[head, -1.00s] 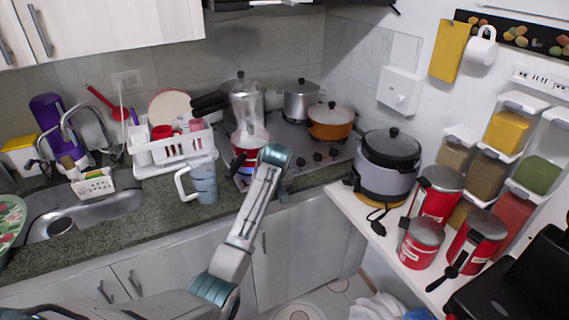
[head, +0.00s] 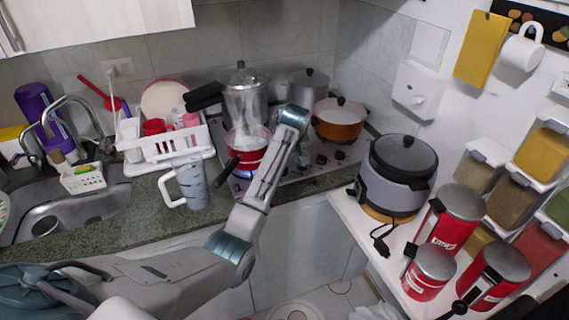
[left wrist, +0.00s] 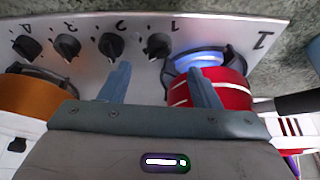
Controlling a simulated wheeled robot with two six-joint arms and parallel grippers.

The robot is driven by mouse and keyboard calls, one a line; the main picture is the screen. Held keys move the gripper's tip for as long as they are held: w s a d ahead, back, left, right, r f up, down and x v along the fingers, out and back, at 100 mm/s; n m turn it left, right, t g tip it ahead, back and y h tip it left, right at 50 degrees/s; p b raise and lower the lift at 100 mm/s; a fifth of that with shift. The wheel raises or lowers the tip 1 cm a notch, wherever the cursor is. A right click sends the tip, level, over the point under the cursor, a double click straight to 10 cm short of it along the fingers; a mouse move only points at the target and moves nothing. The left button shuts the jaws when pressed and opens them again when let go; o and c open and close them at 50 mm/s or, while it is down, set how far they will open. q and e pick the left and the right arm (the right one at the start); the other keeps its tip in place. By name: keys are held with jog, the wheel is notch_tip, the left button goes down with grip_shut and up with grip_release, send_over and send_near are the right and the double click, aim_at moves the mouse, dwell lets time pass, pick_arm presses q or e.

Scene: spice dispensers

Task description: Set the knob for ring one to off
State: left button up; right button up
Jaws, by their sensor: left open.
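In the left wrist view, the steel hob front carries a row of black knobs with printed numbers. Knob 1 (left wrist: 158,45) is in the picture's middle, with knob 2 (left wrist: 112,45) to its left. My left gripper (left wrist: 160,68) is open and empty; knob 1 shows between and just beyond its fingertips. I cannot tell whether they touch it. A ring (left wrist: 198,61) beside knob 1 glows blue, partly under a red pot (left wrist: 232,88); the right finger overlaps the pot in the picture. In the head view, the red pot (head: 248,158) stands at the hob's front left.
An orange pot (head: 340,120) and a steel pot (head: 308,88) stand on the hob, with a tall pot (head: 246,100) behind the red one. A jug (head: 190,184) stands left of the hob. A rice cooker (head: 397,175) is on the white shelf at right.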

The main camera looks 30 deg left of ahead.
pick_arm(q)
jog(key=x, duration=0.3)
jog(key=shift+a+f+p, duration=0.15)
jog(key=shift+p, duration=0.25)
jog(key=x, duration=0.3)
jog(key=shift+w+f+p, duration=0.2)
jog(key=shift+f+p, duration=0.05)
jog(key=shift+p, duration=0.05)
jog(key=shift+f, duration=0.15)
jog(key=shift+c, duration=1.3)
jog(key=c, duration=0.7)
pick_arm(e)
jog(key=shift+w+r, duration=0.3)
jog(key=shift+r, duration=0.65)
